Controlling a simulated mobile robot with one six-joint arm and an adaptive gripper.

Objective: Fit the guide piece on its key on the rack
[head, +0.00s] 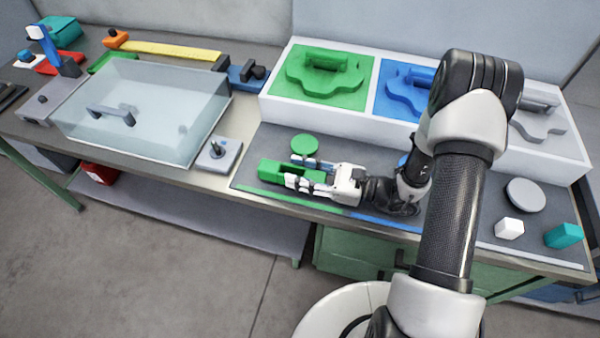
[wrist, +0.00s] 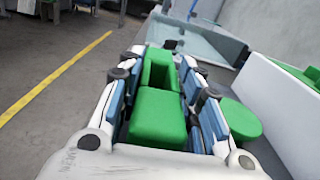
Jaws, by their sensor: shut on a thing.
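My gripper (head: 297,172) is shut on a green piece (head: 270,173), low over the grey mat at the front of the bench. In the wrist view the green piece (wrist: 158,117) lies between the two fingers, with a solid near block and a hollow or slotted far part. I cannot tell whether it touches the mat. The white rack (head: 330,122) stands behind, with green, blue and grey bays. The green bay holds a raised green wavy shape with a handle-like bar (head: 325,78). A blue shape (head: 408,95) and a grey shape (head: 538,122) are partly hidden by my arm.
A green disc (head: 305,145) lies just behind my gripper. A clear-lidded box (head: 140,110) and a small grey block with a peg (head: 219,154) stand to the left. A grey disc (head: 525,195), white block (head: 509,229) and teal block (head: 563,235) lie at the right.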

